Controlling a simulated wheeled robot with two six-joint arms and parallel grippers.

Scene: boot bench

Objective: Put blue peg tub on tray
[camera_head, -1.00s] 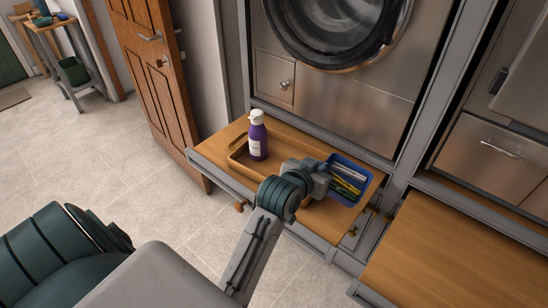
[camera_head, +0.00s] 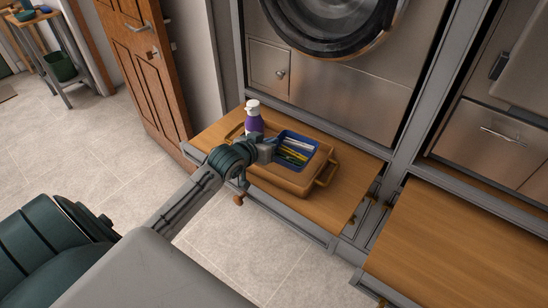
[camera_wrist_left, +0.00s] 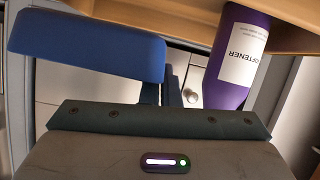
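The blue peg tub (camera_head: 313,145), with several yellow, green and white pegs in it, is over the right part of the wooden tray (camera_head: 296,183). In the left wrist view the blue tub (camera_wrist_left: 90,45) looks raised off the tray, though its underside is partly out of view. My left gripper (camera_head: 270,148) is at the tub's left side, shut on it; its fingertips are mostly hidden. A purple softener bottle (camera_head: 254,124) with a white cap stands at the tray's left end, just behind my gripper. It also shows in the left wrist view (camera_wrist_left: 240,62). My right gripper is not in view.
The tray sits on a wooden bench top (camera_head: 340,205) under a washing machine (camera_head: 335,25). The bench to the right of the tray is bare. A second wooden surface (camera_head: 460,245) at the right is clear. A brown door (camera_head: 145,75) stands open at the left.

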